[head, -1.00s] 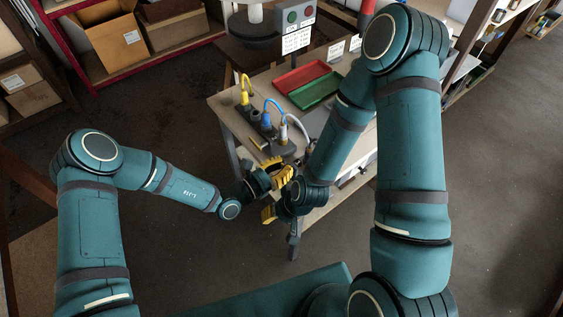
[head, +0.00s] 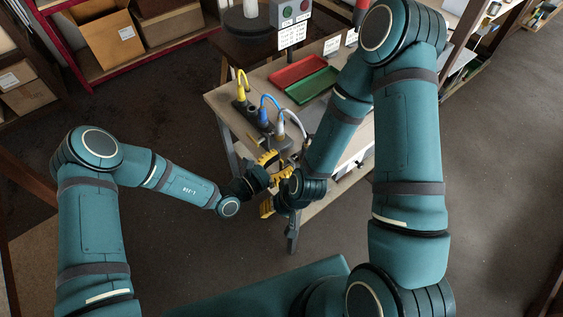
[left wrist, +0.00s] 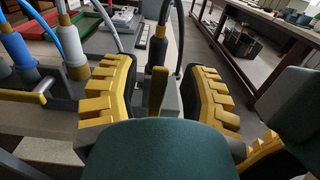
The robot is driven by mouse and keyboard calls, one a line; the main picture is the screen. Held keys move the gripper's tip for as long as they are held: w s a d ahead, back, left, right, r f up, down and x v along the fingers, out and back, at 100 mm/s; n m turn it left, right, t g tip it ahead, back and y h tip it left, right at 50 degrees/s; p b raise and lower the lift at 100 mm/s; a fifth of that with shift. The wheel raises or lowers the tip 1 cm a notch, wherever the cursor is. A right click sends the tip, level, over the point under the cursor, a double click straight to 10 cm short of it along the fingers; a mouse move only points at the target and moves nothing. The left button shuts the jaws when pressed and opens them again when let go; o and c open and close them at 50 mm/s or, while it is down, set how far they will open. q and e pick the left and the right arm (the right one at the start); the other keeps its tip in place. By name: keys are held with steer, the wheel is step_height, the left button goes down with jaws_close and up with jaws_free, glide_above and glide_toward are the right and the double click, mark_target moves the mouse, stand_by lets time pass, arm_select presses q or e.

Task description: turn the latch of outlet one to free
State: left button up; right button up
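A dark outlet strip (head: 262,130) stands along the table's near left edge, with yellow, blue and grey plugs and cords. The left wrist view shows two yellow latch levers: an upright one (left wrist: 158,90) and one lying sideways (left wrist: 38,91) farther left. I cannot tell which belongs to outlet one. My left gripper (head: 275,165) is at the strip's near end. Its two yellow-padded fingers (left wrist: 160,100) are apart, on either side of the upright lever, with gaps visible. My right gripper (head: 280,197) hangs just below, in front of the table; its finger opening is mostly hidden.
Red (head: 298,72) and green (head: 312,86) trays lie on the table behind the strip. A box with a green and a red button (head: 290,10) stands beyond. A grey cord arches close behind the left fingers. My right arm covers much of the table's right side.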

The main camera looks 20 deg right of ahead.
arm_select(q)
steer(key=shift+a, duration=0.1)
steer(key=v, duration=1.1)
steer(key=shift+s+a, duration=0.15)
steer(key=shift+a, duration=0.25)
